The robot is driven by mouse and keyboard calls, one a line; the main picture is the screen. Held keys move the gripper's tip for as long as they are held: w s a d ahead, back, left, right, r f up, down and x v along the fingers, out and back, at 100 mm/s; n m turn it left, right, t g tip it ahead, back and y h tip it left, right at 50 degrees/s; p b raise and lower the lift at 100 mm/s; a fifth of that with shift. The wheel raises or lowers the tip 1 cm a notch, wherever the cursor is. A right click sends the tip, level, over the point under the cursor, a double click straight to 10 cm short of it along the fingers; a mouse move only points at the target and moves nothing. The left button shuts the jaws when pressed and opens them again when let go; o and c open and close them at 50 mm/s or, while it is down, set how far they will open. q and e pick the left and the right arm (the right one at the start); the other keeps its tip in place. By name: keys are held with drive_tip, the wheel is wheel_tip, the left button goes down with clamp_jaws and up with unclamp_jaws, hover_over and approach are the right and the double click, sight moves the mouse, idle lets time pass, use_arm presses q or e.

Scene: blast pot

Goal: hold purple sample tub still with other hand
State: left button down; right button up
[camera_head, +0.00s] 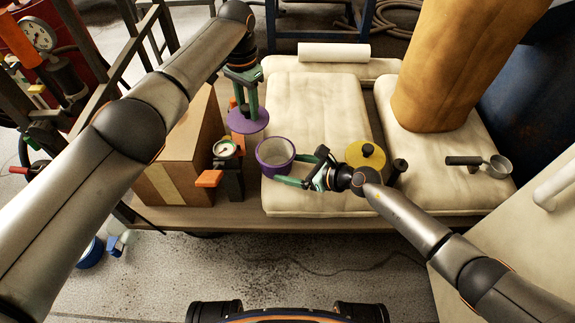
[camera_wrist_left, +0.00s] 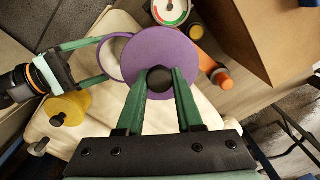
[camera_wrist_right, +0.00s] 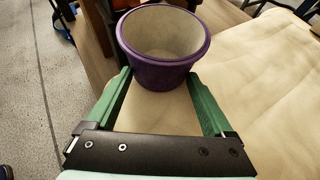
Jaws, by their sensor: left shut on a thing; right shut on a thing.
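The purple sample tub (camera_head: 275,168) stands upright and uncovered on a cream sack, and its pale inside looks empty. In the right wrist view, the tub (camera_wrist_right: 160,73) sits between the fingertips of my right gripper (camera_wrist_right: 158,80), which is shut on its sides. In the head view, my right gripper (camera_head: 287,168) reaches it from the right. My left gripper (camera_head: 248,107) is shut on the black knob (camera_wrist_left: 159,79) of a flat purple lid (camera_head: 246,124). It holds the lid above and to the left of the tub, apart from it. In the left wrist view the lid partly hides the tub's rim.
A yellow lid with a black knob (camera_head: 361,158) lies right of the tub. A gauge on a dark stand with orange parts (camera_head: 227,152) and a cardboard box (camera_head: 180,150) are to the left. A metal scoop (camera_head: 497,167) lies on the right sack (camera_head: 440,165).

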drive_tip(key=shift+s+f, duration=0.2)
drive_tip(key=shift+f, duration=0.1)
drive_tip(key=o, duration=1.5)
drive_tip(key=shift+w+r, duration=0.15)
drive_tip(key=shift+s+d+r, duration=0.2)
drive_tip(key=shift+d+r, duration=0.05)
drive_tip(key=shift+d, duration=0.2)
drive_tip(key=v, duration=0.9)
drive_tip(key=shift+s+d+r, duration=0.1)
drive_tip(key=shift+s+d, duration=0.05)
drive_tip(key=shift+s, duration=0.15)
drive_tip(key=shift+s+d+r, duration=0.3)
drive_tip(key=shift+d+r, duration=0.05)
drive_tip(key=shift+d, duration=0.1)
drive_tip(key=shift+a, duration=0.1)
